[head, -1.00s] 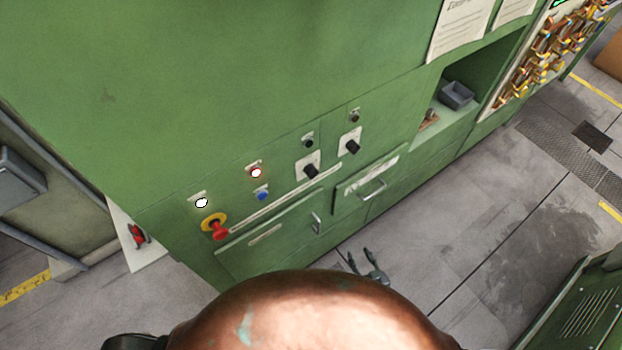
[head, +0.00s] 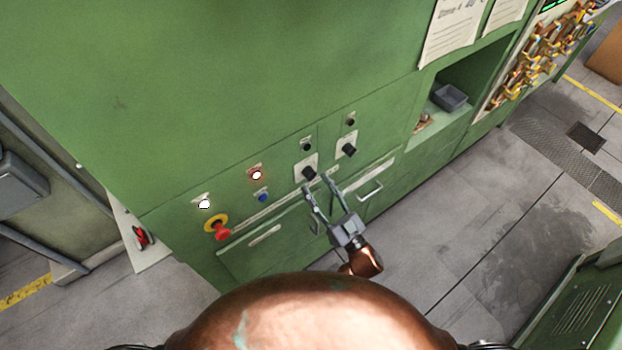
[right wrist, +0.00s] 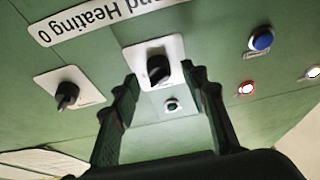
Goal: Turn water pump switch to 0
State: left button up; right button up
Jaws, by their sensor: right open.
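Two black rotary switches on white plates sit on the green cabinet front: a left switch (head: 309,173) and a right switch (head: 348,150). I cannot read which one is the water pump's. My right gripper (head: 315,183) is open, its fingertips just below the left switch in the head view. In the right wrist view, seen upside down, the left switch (right wrist: 157,68) shows between the open fingers (right wrist: 165,80), with no clear contact. The right switch (right wrist: 66,93) is outside them, to the left. My left gripper is not in view.
A label strip (right wrist: 105,15) reads "and Heating 0". A red emergency knob (head: 221,232), a blue button (head: 262,196) and a lit red lamp (head: 256,174) are left of the switches. A drawer handle (head: 370,191) sticks out below right. Open floor lies to the right.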

aim_at(310, 174)
jog(key=shift+x, duration=1.15)
jog(key=shift+c, duration=0.6)
